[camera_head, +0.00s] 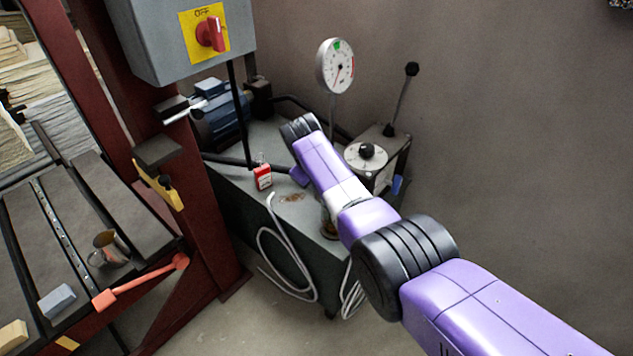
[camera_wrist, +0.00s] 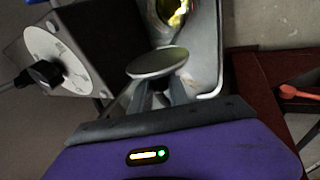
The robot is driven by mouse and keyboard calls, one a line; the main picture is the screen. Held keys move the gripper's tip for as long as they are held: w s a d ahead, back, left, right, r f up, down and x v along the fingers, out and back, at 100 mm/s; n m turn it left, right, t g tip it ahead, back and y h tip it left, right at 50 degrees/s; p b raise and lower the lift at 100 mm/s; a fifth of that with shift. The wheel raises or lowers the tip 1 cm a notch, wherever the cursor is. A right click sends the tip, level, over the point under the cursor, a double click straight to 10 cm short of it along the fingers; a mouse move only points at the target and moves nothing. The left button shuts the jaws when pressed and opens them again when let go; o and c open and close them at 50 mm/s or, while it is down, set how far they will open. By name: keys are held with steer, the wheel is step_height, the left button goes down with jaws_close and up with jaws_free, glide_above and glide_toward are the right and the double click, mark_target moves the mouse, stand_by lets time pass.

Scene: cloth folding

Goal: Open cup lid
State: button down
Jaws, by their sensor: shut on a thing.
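A round grey metal lid (camera_wrist: 157,63) shows in the wrist view at the fingertips of my gripper (camera_wrist: 163,88), which is shut on it. A shiny cup (camera_wrist: 175,12) with yellow glints inside is at the top edge of that view, partly cut off. Its mouth looks uncovered, and the lid appears apart from it. In the head view, what looks like this cup (camera_head: 328,230) stands near the front edge of the grey bench, mostly behind my purple arm. My fingers and the lid are hidden there.
The grey bench (camera_head: 240,178) carries a red padlock-like item (camera_head: 263,177), a box with a white dial (camera_head: 367,157), a gauge (camera_head: 337,66) and a blue motor (camera_head: 222,115). A red press frame stands left, with another metal cup (camera_head: 108,245) on its bed.

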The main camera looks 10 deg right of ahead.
steer(key=shift+a, duration=0.1)
stand_by(0.3)
steer(key=c, duration=1.3)
jaws_free()
steer(key=shift+f, duration=0.1)
steer(key=shift+r+p, duration=0.3)
steer(key=shift+r, duration=0.2)
steer(key=p+v, duration=0.2)
steer(key=v, duration=0.5)
steer(key=shift+s+a+f, duration=0.1)
